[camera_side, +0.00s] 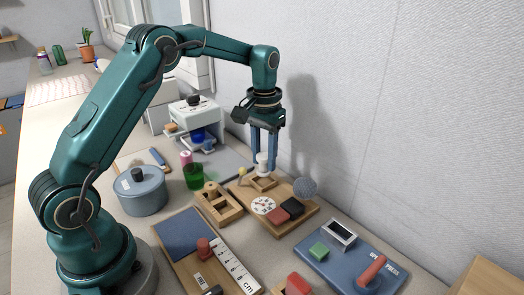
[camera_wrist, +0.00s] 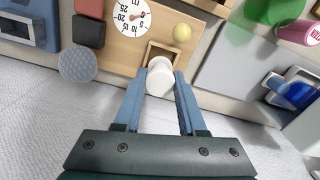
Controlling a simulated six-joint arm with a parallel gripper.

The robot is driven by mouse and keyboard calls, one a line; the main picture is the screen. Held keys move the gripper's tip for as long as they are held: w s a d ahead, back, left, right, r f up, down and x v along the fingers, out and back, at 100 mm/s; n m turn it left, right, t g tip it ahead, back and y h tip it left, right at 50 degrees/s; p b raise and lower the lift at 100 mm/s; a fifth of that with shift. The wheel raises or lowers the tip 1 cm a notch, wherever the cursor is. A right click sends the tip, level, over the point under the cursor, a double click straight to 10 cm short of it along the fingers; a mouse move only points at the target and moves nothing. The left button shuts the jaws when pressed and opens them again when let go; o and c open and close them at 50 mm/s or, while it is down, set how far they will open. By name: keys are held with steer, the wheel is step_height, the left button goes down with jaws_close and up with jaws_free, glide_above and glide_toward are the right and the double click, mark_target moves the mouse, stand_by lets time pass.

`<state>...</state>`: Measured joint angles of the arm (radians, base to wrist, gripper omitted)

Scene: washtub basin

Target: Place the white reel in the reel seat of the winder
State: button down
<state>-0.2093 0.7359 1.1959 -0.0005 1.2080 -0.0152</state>
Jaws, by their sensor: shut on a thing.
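The white reel (camera_side: 262,159) is held upright between the blue fingers of my gripper (camera_side: 264,166). In the wrist view the reel (camera_wrist: 160,77) shows as a white round end between the fingertips (camera_wrist: 160,84). The winder is a wooden board (camera_side: 243,193) with a square wooden frame, the reel seat (camera_side: 262,183), at its back. The reel is just above the seat in the side view. In the wrist view it covers the near part of the seat (camera_wrist: 162,48), whose far part shows empty. The gap below the reel is hard to judge.
A wooden tray (camera_side: 220,207), green cup (camera_side: 193,177) and blue pot (camera_side: 141,192) stand left. The wall is close behind.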

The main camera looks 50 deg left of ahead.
mark_target(264, 170)
steer(key=shift+f, duration=1.45)
steer(key=shift+f, duration=0.15)
steer(key=shift+c, duration=2.4)
jaws_free()
